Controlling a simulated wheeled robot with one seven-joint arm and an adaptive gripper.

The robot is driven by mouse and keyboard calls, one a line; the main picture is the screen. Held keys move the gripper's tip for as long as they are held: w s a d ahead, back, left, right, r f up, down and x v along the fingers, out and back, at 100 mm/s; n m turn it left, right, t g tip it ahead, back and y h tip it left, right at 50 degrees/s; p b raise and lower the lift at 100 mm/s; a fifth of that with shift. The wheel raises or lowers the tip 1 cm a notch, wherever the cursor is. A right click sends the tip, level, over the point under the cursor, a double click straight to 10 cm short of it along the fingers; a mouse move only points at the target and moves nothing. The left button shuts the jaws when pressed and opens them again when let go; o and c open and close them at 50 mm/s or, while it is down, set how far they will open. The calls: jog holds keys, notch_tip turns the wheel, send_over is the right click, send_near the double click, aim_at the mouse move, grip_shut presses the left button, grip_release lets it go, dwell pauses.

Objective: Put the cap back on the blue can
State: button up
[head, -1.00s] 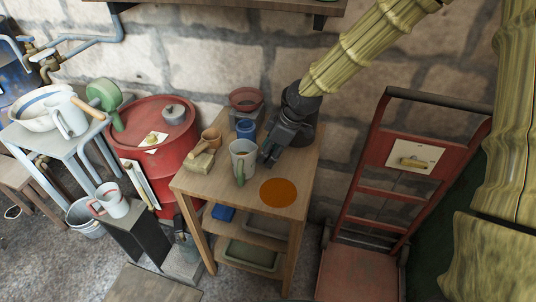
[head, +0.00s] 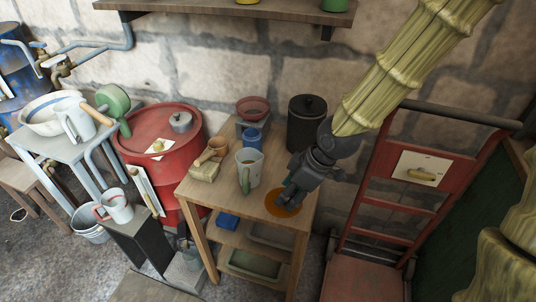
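The blue can (head: 251,138) stands upright on the small wooden table (head: 226,205), in front of a red bowl-shaped pan. I cannot make out a separate cap in the head view; the can's top is too small to read clearly. My gripper (head: 284,198) points down and left, low over the orange disc (head: 294,209) near the table's front right. It hides part of the disc. Its fingertips are small and dark, so I cannot tell if they are open or hold something.
A grey mug with a green handle (head: 248,172) stands between the can and my gripper. A wooden scoop (head: 213,150) and a tan block (head: 204,170) lie left. A black lidded canister (head: 305,125) stands at the back right. A red hand truck (head: 392,205) stands right.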

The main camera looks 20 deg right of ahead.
jog(key=w+a+r+m+t+h+p, duration=0.25)
jog(key=w+a+r+m+p, duration=0.4)
jog(key=w+r+m, duration=0.35)
jog(key=shift+n+g+h, duration=0.25)
jog(key=shift+n+g, duration=0.1)
jog(key=shift+n, duration=0.35)
jog(key=shift+w+d+f+p, duration=0.35)
jog(key=shift+w+f+p, duration=0.3)
jog(key=shift+w, duration=1.8)
jog(key=shift+w+d+f+p, duration=0.4)
jog(key=shift+w+f, duration=0.45)
jog(key=shift+w, duration=1.6)
jog(key=shift+w+d+f+p, duration=0.35)
jog(key=shift+w+f+p, duration=0.3)
jog(key=shift+w, duration=1.8)
jog(key=shift+f, duration=0.2)
jog(key=shift+f, duration=0.3)
jog(key=shift+f, duration=0.25)
jog(key=o, duration=0.8)
